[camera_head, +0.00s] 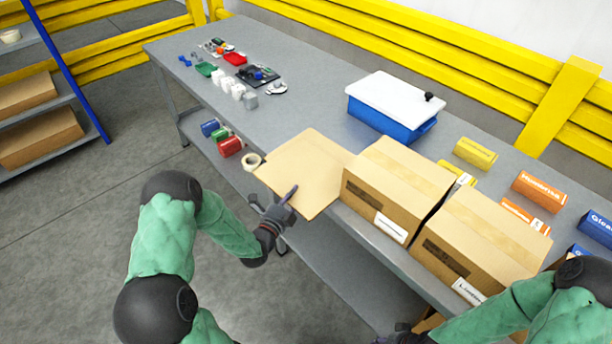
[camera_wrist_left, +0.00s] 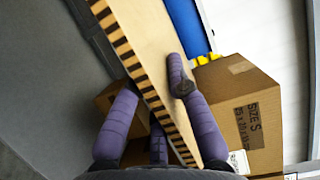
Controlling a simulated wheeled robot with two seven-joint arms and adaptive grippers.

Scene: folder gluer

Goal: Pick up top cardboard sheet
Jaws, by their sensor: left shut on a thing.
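A flat tan cardboard sheet (camera_head: 308,165) lies at the front edge of the grey table, with its near corner past the edge. I cannot tell whether other sheets lie under it.
Two closed cardboard boxes (camera_head: 392,185) stand right of the sheet. A blue bin with a white lid (camera_head: 392,98) is behind them. A tape roll (camera_head: 252,161) sits left of the sheet. Small parts (camera_head: 240,80) lie at the far left. The table between is clear.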

